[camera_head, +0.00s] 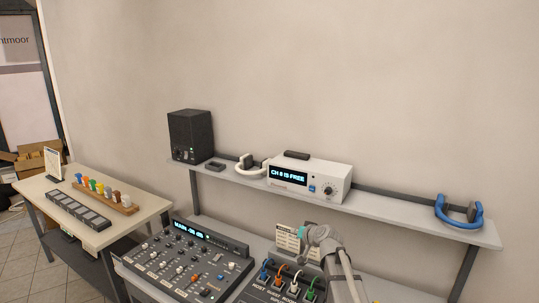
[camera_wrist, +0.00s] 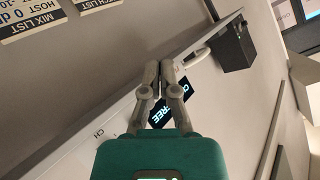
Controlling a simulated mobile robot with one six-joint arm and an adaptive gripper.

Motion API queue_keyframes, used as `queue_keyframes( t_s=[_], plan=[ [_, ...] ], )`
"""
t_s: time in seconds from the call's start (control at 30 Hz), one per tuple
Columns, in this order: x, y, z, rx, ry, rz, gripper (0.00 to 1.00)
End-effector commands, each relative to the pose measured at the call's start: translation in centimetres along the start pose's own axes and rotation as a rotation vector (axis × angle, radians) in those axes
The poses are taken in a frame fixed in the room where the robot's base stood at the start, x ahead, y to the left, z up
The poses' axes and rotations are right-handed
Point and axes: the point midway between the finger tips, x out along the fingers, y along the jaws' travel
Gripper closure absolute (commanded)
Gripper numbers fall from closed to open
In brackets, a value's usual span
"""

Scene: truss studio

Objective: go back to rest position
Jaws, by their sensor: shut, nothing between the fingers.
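My gripper (camera_wrist: 160,75) shows in the wrist view with its two grey fingers together and nothing between them. Behind it, in a tilted view, are the shelf and the display box. In the head view my arm rises at the lower middle right, in front of the desk and below the wall shelf (camera_head: 400,217). The fingers are hard to make out there. The arm hides part of the desk and of a small card (camera_head: 288,240).
A mixer (camera_head: 185,265) and a patch box (camera_head: 280,292) with coloured plugs lie on the desk. The shelf holds a speaker (camera_head: 190,136), a display box (camera_head: 310,177) reading "CH 8 IS FREE" and a blue headset (camera_head: 458,216). A side table (camera_head: 135,222) stands left.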

Motion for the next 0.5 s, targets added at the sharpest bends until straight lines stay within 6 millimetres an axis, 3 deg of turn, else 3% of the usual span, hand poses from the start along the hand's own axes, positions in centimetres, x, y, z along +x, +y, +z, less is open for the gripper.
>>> queue_keyframes(
  t_s=[0.03,0.1,0.27,0.5],
  plan=[
    [-0.8,0.3,3.2,-0.018,-0.069,0.012,1.0],
    [-1.8,0.8,6.5,-0.04,-0.168,0.037,1.0],
    [-4.9,2.5,13.8,-0.075,-0.395,0.124,1.0],
    [-11.4,5.8,23.2,-0.087,-0.712,0.327,1.0]
  ],
)
